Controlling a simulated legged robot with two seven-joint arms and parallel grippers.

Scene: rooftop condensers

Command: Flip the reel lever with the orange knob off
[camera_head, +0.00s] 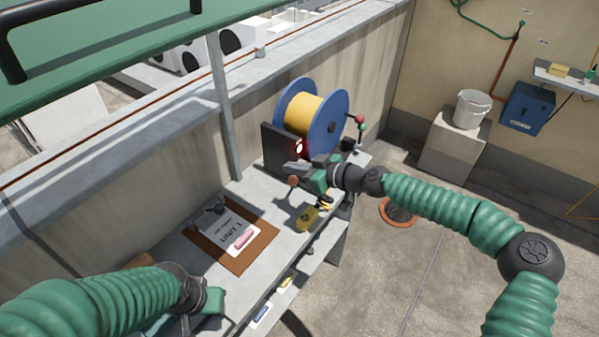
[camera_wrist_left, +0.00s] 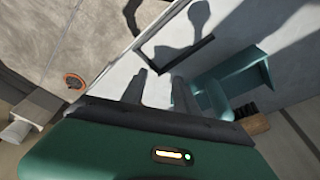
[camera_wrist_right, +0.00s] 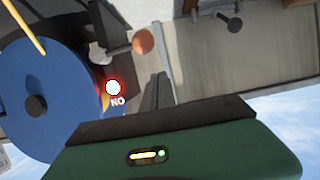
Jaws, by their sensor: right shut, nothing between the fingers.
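The cable reel (camera_head: 325,122) has blue flanges and yellow cable, on a dark stand on the bench. In the right wrist view the orange knob (camera_wrist_right: 143,41) sits on a short grey lever, and a lit red lamp (camera_wrist_right: 113,87) glows beside the letters "ON", seen upside down. My right gripper (camera_wrist_right: 158,92) is shut and empty, close to the knob; no contact is visible. My left gripper (camera_wrist_left: 155,88) is open and empty over the bench.
A brown board (camera_head: 255,252) with a printed sheet and pink item lies on the bench. A concrete wall (camera_head: 160,145) runs behind. A white bucket (camera_head: 472,110) stands far right. The floor between is mostly clear.

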